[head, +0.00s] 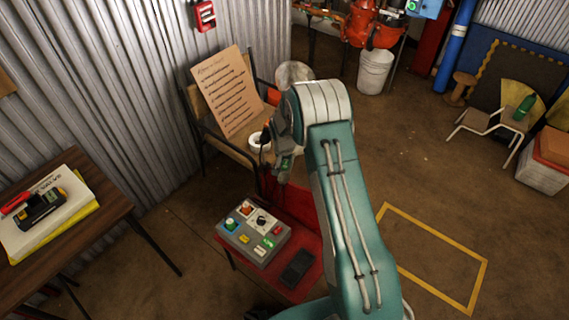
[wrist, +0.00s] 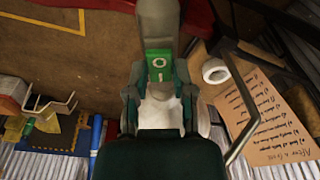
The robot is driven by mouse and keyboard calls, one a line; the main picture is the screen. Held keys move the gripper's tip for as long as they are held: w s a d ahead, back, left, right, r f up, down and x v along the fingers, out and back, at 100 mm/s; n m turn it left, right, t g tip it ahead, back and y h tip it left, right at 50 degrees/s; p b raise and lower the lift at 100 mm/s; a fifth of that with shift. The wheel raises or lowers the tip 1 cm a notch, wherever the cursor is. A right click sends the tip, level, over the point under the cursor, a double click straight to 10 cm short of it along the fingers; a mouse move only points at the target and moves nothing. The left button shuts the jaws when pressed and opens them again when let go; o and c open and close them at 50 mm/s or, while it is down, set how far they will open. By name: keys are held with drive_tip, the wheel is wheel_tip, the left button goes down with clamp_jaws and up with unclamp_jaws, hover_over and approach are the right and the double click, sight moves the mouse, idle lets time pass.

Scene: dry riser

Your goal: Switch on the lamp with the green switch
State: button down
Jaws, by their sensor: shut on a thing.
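A green rocker switch (wrist: 159,66) marked O and I shows in the wrist view. It is set in a rounded grey body (wrist: 158,22). My gripper (wrist: 160,84) is shut on this grey body, with a dark finger on each side of the switch. In the head view my gripper (head: 284,150) is above the back of a red stand, and a bit of green (head: 286,163) shows at its tips. The arm and fingers hide much of the held body. I cannot tell which way the rocker is pressed, nor whether any lamp is lit.
A grey control box (head: 238,238) with several coloured buttons sits on the red stand (head: 312,236). A chair behind holds a written sheet (head: 226,92) and a white roll (head: 259,143). A wooden table (head: 100,200) stands left.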

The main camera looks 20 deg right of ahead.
sight(285, 164)
drive_tip(key=shift+w+d+g+y, duration=0.2)
drive_tip(key=shift+g+y, duration=0.3)
drive_tip(key=shift+g, duration=0.3)
drive_tip(key=shift+c, duration=2.4)
unclamp_jaws()
drive_tip(key=shift+a+r, duration=0.1)
wheel_tip(285, 164, up, 12)
drive_tip(key=shift+f, duration=0.2)
